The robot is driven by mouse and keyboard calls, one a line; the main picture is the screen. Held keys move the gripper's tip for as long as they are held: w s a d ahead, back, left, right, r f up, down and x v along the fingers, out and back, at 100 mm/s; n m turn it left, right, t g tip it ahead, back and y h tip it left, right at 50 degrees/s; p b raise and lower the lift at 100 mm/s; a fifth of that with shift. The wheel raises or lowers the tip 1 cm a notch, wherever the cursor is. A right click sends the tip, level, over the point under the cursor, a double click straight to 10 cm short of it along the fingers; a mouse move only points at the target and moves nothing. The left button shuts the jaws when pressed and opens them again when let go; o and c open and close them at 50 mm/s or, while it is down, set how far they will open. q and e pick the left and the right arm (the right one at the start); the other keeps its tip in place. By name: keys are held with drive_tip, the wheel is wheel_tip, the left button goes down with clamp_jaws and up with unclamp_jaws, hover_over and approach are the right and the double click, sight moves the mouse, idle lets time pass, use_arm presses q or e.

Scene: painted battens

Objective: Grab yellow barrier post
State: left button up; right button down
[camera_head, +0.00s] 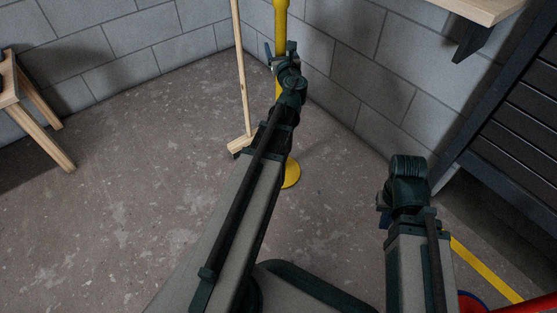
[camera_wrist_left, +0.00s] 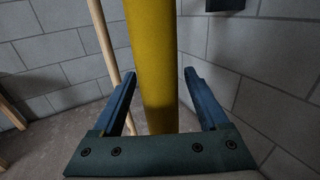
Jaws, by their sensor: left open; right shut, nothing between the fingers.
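The yellow barrier post (camera_head: 280,22) stands upright near the wall corner, with its round yellow base (camera_head: 291,173) on the floor. My left arm hides much of its middle. My left gripper (camera_head: 281,50) is at the post's upper part, open. In the left wrist view the post (camera_wrist_left: 153,60) shows between the two blue fingers of the left gripper (camera_wrist_left: 159,74), with a gap on each side. I cannot tell how deep it sits between them. My right gripper (camera_head: 384,210) is low at the right, shut, empty and mostly hidden by its own wrist, far from the post.
A wooden broom (camera_head: 241,75) leans close to the left of the post. Block walls stand behind. A wooden stool or bench (camera_head: 40,115) is at the left, a wooden shelf (camera_head: 480,8) at upper right, a dark slatted unit (camera_head: 520,130) at right. The left floor is clear.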

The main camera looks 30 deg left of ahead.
use_arm(q)
drive_tip(key=shift+w+a, duration=0.2)
drive_tip(key=shift+w, duration=0.05)
drive_tip(key=shift+s, duration=0.1)
clamp_jaws()
idle(1.2)
